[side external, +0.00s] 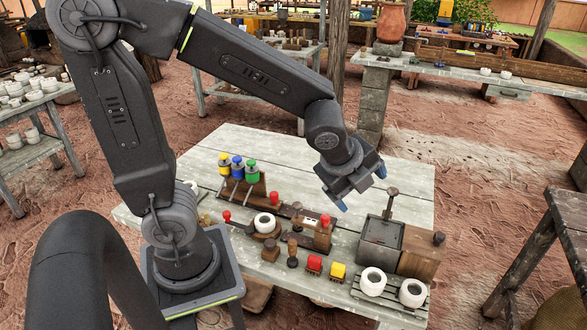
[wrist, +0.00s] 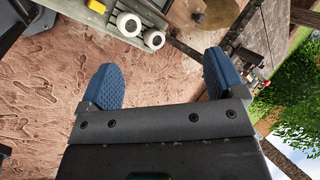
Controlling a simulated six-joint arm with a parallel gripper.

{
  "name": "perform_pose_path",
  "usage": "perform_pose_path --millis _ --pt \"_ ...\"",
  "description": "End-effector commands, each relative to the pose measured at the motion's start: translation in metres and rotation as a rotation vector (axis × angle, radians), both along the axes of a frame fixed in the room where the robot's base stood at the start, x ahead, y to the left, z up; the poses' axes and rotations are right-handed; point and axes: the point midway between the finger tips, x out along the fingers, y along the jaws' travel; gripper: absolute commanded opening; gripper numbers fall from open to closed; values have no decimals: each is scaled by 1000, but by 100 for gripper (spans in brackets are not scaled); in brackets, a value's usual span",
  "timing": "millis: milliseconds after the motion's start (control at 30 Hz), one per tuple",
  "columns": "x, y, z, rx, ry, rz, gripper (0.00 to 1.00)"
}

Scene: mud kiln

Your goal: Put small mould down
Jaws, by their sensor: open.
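My gripper (side external: 362,188) is open and empty, held above the right part of the grey plank table (side external: 285,150). In the wrist view its two blue fingers (wrist: 162,65) are wide apart with nothing between them. I cannot tell for certain which thing is the small mould. Small red (side external: 314,264) and yellow (side external: 337,271) blocks stand at the table's front edge. A wooden block with a red top (side external: 323,232) stands behind them, below and left of my gripper. None of these touches the gripper.
Two white ring-shaped pots (side external: 373,281) sit on a slatted rack in front. The table's back is clear.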

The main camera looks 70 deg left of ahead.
Motion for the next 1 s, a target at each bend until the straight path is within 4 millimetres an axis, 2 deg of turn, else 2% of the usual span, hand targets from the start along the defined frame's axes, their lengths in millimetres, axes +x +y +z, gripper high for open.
perform_pose_path --millis 33,200,300,400,567,1000 --pt "-17 8 16 -105 -25 180 88" --pt "-74 19 47 -475 -57 760 88" --pt "-100 19 55 -644 -58 1008 88" --pt "-117 17 59 -756 -52 1172 88" --pt "-127 15 61 -827 -42 1277 88" --pt "-126 15 61 -828 -43 1278 88"
